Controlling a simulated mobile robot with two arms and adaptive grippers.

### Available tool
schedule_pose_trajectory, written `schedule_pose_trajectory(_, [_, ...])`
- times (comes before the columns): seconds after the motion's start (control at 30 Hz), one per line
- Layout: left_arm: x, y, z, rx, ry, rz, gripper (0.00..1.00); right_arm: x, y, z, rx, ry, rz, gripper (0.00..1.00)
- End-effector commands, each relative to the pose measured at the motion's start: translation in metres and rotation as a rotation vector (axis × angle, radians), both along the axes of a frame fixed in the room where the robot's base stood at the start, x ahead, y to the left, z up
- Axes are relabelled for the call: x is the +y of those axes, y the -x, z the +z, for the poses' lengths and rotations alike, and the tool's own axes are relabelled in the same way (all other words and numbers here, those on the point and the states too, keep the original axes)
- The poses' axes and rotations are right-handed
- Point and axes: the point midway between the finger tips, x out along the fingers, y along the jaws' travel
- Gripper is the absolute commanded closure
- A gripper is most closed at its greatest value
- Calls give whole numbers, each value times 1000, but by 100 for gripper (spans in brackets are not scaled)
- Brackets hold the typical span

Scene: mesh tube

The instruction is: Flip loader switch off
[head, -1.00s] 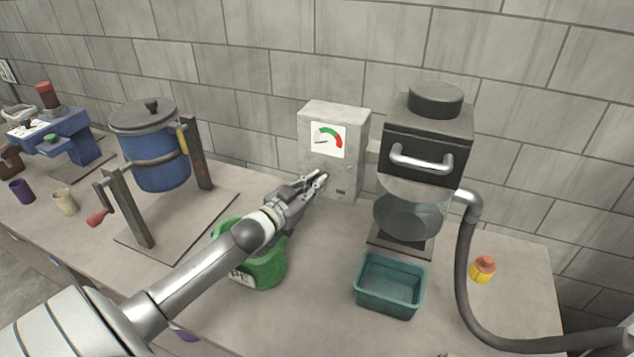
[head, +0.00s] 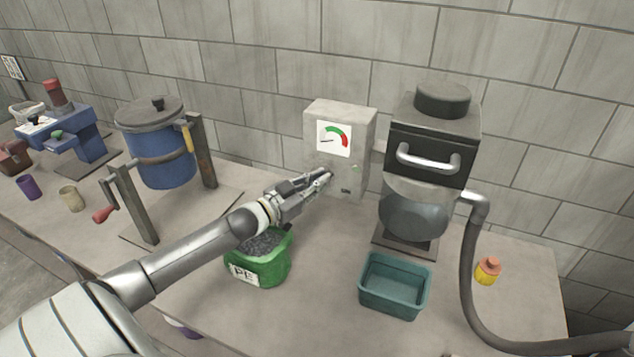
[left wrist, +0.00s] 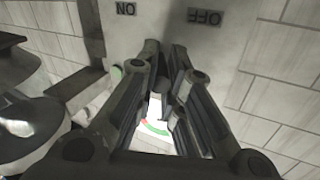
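The loader's grey control box (head: 363,130) stands against the wall, with a red-green gauge (head: 334,138) on its front. In the left wrist view the box shows upside down, with an ON label (left wrist: 125,9) and an OFF label (left wrist: 206,17). My left gripper (head: 329,174) is at the lower front of the box, fingertips close together. In the left wrist view its fingertips (left wrist: 165,47) lie between the labels, with a narrow gap. A small dark piece (left wrist: 161,80), perhaps the switch lever, shows between the fingers; contact is unclear. My right gripper is out of view.
The black-topped loader (head: 430,150) stands right of the box, with a hose (head: 468,270). A teal bin (head: 394,304) and a yellow-orange bottle (head: 487,270) are in front. A green bucket of dark pellets (head: 262,268) sits below my left arm. A blue drum (head: 160,155) stands left.

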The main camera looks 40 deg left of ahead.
Motion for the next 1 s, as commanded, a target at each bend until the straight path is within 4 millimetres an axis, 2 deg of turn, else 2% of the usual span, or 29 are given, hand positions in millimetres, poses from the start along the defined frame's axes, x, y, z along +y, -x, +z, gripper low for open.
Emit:
schedule_pose_trajectory(0.03, [0, 0, 1, -3, 0, -1, 79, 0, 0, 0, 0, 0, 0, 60])
schedule_pose_trajectory(0.13, [0, 0, 1, -3, 0, -1, 67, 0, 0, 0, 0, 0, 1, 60])
schedule_pose_trajectory(0.17, [0, 0, 1, -3, 0, -1, 65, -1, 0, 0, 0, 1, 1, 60])
schedule_pose_trajectory(0.77, [0, 1, 0, 0, 0, -1, 65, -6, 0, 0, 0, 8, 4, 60])
schedule_pose_trajectory(1.0, [3, 17, -2, 3, 0, 0, 65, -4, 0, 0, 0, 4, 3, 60])
